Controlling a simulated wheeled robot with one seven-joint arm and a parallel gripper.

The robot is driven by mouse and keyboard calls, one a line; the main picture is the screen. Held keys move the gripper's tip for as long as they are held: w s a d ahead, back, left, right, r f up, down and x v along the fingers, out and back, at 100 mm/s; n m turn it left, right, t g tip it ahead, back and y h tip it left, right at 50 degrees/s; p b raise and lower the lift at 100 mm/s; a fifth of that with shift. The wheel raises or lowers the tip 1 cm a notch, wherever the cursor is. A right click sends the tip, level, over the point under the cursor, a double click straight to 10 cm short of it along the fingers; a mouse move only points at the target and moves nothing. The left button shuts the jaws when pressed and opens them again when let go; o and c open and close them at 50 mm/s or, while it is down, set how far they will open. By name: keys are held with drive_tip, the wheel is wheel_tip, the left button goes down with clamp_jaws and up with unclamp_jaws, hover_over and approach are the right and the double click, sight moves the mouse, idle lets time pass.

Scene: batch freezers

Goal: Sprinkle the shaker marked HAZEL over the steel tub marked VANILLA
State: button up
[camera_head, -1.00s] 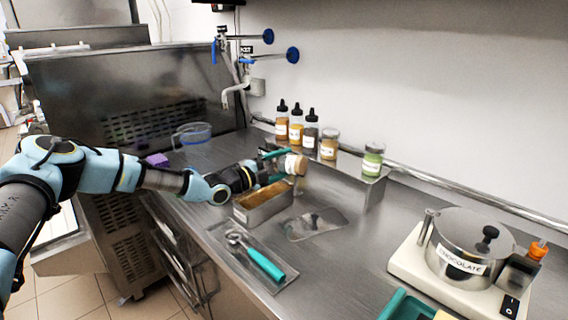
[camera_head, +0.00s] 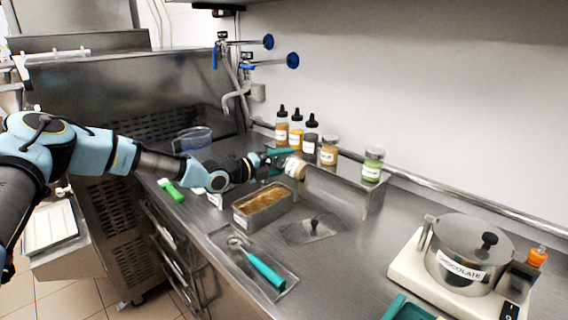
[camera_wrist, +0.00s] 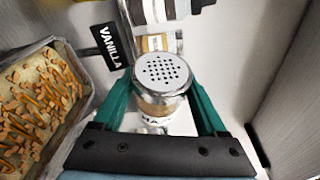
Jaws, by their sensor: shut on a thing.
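My gripper (camera_head: 281,161) is shut on a shaker (camera_head: 295,168) with a pale label and a perforated metal lid. In the wrist view the lid (camera_wrist: 162,72) faces the camera, and the partly hidden label shows only its first letters, "HA". The shaker is tilted and sits just above and to the right of the steel tub (camera_head: 270,217). In the wrist view the tub (camera_wrist: 84,108) is at the left, with many brown pieces over a pale filling. A black sign reading VANILLA (camera_wrist: 108,46) stands beside it.
Squeeze bottles (camera_head: 296,134) and two jars (camera_head: 328,151) stand on a raised shelf behind. A flat steel lid (camera_head: 313,227) lies right of the tub. A teal-handled scoop (camera_head: 264,268) lies on a tray in front. A CHOCOLATE pot (camera_head: 462,262) stands at the right.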

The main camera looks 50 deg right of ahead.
wheel_tip(320, 180, up, 2)
drive_tip(key=m, duration=0.2)
drive_tip(key=shift+r+m+t+y, duration=0.1)
drive_tip(key=shift+m+t+y, duration=0.2)
drive_tip(key=shift+y, duration=0.1)
drive_tip(key=shift+r+m+t+b, duration=0.3)
drive_tip(key=shift+m, duration=0.1)
drive_tip(key=shift+y+b, duration=0.3)
drive_tip(key=shift+b, duration=0.05)
drive_tip(key=shift+r+m+b, duration=0.3)
drive_tip(key=shift+m+b, duration=0.1)
drive_tip(key=shift+m, duration=0.1)
drive_tip(key=shift+r+t+b, duration=0.1)
drive_tip(key=shift+t+b, duration=0.2)
drive_tip(key=shift+b, duration=0.1)
drive_tip(key=shift+r+m+t+y+b, duration=0.35)
drive_tip(key=shift+r+m+b, duration=0.45)
drive_tip(key=shift+b, duration=1.2)
drive_tip(key=shift+r+m+t+b, duration=0.1)
drive_tip(key=shift+m+t+b, duration=0.15)
drive_tip(key=shift+m+b, duration=0.15)
drive_tip(key=shift+b, duration=0.55)
drive_tip(key=shift+r+m+t+y+b, duration=0.35)
drive_tip(key=shift+m+t+b, duration=0.5)
drive_tip(key=shift+b, duration=1.7)
